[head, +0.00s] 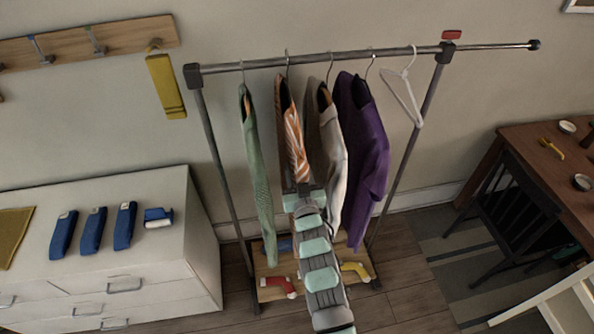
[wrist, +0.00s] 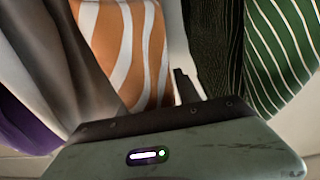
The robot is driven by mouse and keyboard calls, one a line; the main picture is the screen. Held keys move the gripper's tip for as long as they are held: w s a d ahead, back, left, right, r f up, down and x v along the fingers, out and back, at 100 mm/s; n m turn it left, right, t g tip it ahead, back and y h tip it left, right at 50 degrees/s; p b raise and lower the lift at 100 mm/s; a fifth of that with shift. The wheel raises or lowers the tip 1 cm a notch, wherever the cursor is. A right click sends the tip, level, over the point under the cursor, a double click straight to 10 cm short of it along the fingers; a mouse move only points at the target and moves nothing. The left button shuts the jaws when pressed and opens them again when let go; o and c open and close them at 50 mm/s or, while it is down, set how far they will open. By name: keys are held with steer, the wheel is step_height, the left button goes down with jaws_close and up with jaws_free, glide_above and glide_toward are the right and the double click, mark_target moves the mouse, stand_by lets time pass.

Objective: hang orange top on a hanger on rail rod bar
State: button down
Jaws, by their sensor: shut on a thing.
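The orange top (head: 291,125), with white stripes, is on a hanger whose hook (head: 287,58) is at the rail rod bar (head: 320,58). It hangs between a green garment and a brown-grey one. My gripper (head: 298,187) is at the lower part of the orange top and shut on it. In the wrist view the striped cloth (wrist: 125,45) fills the upper middle, close to the gripper (wrist: 186,88). Most of the grip is hidden by my gripper body. I cannot tell whether the hook rests fully on the bar.
A green garment (head: 257,170) hangs left; a light garment (head: 332,150) and a purple one (head: 367,150) hang right. An empty white hanger (head: 403,95) is near the right post. A white dresser (head: 120,270) stands left, a desk (head: 550,165) right.

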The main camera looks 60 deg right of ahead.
mark_target(301, 181)
steer(key=shift+s+a+r, duration=0.1)
steer(key=shift+a+r, duration=0.05)
steer(key=shift+r, duration=0.1)
steer(key=shift+s+a+r, duration=0.35)
steer(key=shift+s+a, duration=0.1)
steer(key=shift+a, duration=0.1)
steer(key=shift+s+a+r, duration=0.35)
steer(key=shift+s+a, duration=0.1)
steer(key=shift+a, duration=0.2)
steer(key=shift+p+v, duration=0.35)
steer(key=shift+v, duration=2.65)
steer(key=shift+s+a, duration=0.25)
steer(key=shift+s, duration=0.15)
